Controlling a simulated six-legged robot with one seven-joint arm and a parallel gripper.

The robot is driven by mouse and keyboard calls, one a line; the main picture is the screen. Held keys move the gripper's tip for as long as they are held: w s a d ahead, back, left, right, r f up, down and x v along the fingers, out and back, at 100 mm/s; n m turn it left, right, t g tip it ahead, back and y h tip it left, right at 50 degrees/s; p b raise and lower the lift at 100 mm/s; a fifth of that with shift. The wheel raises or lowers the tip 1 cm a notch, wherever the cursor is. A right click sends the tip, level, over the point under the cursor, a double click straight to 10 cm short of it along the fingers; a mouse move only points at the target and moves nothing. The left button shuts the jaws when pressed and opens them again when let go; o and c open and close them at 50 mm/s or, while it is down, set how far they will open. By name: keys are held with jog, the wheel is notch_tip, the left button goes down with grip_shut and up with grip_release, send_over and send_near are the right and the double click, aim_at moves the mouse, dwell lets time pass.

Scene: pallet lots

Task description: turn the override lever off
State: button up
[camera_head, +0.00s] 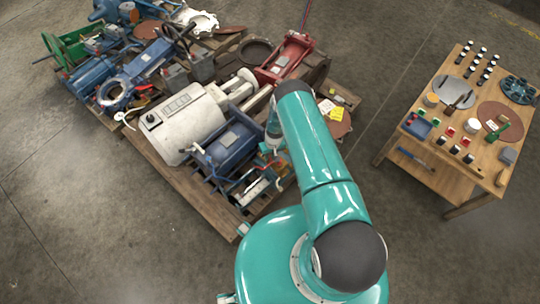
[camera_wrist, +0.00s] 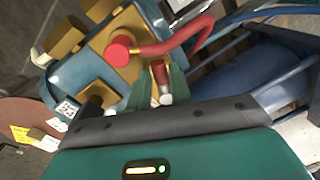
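In the wrist view, the two green fingers of my gripper (camera_wrist: 161,88) stand on either side of a short red piece with a pale tip (camera_wrist: 159,74), which may be the override lever. The gap at each side looks very small, and I cannot tell whether the fingers grip it. The piece sits by a blue-grey housing (camera_wrist: 72,76) with brass-coloured blocks, a red round knob (camera_wrist: 118,50) and a curved red hose (camera_wrist: 182,37). In the head view, my gripper is low over the pallet's near right part, mostly hidden by my arm; I cannot make out the lever there.
A wooden pallet (camera_head: 163,170) carries a cream motor (camera_head: 180,124), a blue machine (camera_head: 230,146) and a red machine (camera_head: 286,60), crowded close to my arm. A wooden table (camera_head: 450,140) with small parts stands at right. Bare concrete floor lies between them.

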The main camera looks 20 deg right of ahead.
grip_shut()
